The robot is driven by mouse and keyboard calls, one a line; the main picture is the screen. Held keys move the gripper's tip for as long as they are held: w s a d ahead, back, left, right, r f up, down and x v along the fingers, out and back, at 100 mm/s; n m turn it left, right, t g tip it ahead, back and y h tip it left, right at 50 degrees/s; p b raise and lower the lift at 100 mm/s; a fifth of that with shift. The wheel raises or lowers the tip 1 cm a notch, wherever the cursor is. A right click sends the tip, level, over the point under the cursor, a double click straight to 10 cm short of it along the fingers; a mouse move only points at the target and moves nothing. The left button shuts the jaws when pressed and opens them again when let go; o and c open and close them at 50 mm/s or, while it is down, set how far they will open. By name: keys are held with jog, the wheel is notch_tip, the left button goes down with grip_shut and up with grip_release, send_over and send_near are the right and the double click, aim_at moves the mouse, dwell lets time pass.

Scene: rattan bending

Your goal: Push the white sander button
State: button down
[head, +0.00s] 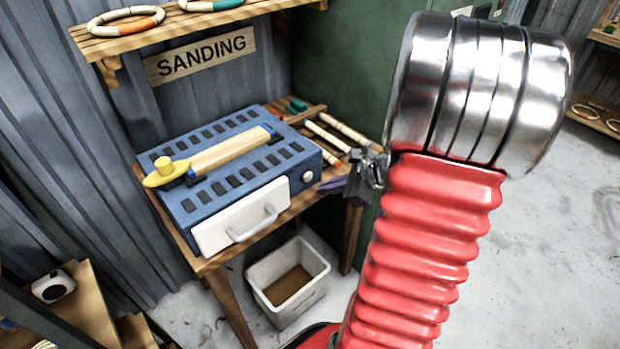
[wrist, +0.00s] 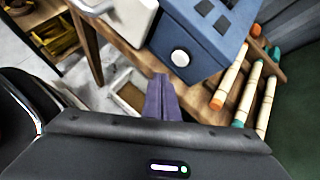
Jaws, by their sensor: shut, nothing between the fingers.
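The blue sander (head: 240,165) sits on a wooden table beneath the SANDING sign. Its round white button (head: 307,177) is on the sander's right end face. The button also shows in the wrist view (wrist: 180,58), unobstructed, above and slightly right of my fingertips. My gripper (head: 326,187) has purple fingers, shut with nothing between them. It is just right of the button and slightly lower in the head view, with a small gap visible. In the wrist view my gripper (wrist: 161,80) points towards the sander's end, apart from the button.
Wooden sticks with coloured ends (head: 335,132) lie on the table behind my gripper. A white drawer front with a handle (head: 240,217) is on the sander's near side. A white bin (head: 288,283) stands on the floor below.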

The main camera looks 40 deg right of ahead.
jog(key=shift+s, duration=1.35)
jog(key=s+a+r+n+g, duration=0.2)
jog(key=s+a+n+g, duration=0.4)
jog(key=a+n, duration=0.65)
jog(key=s+a+r+n+t+h, duration=0.1)
jog(key=a+r+n+t+h, duration=0.1)
jog(key=a+r+n, duration=1.1)
jog(key=a+n+h, duration=0.1)
jog(key=a+n, duration=0.1)
jog(key=shift+n+t, duration=0.35)
jog(key=shift+t, duration=0.05)
jog(key=c, duration=2.5)
grip_release()
jog(key=shift+c, duration=0.2)
